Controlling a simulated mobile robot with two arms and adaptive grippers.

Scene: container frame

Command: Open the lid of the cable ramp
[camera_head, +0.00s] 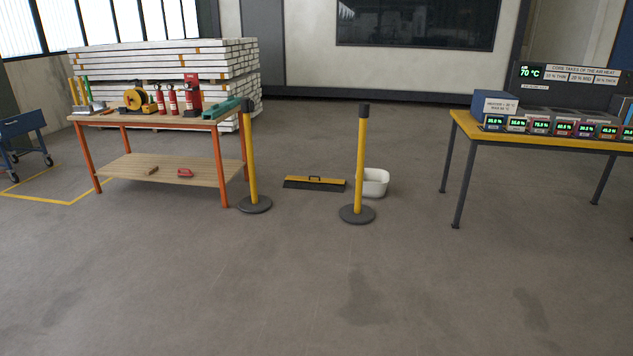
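The cable ramp (315,184) lies on the floor in the middle distance, between and slightly behind two yellow posts. The yellow lid looks shut. Neither of my grippers shows in this view.
Yellow posts with round dark bases stand left (250,165) and right (361,160) of the ramp. A white bin (374,183) is behind the right post. An orange-legged workbench (150,170) is left, a yellow-topped table (560,140) right. The floor in front is clear.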

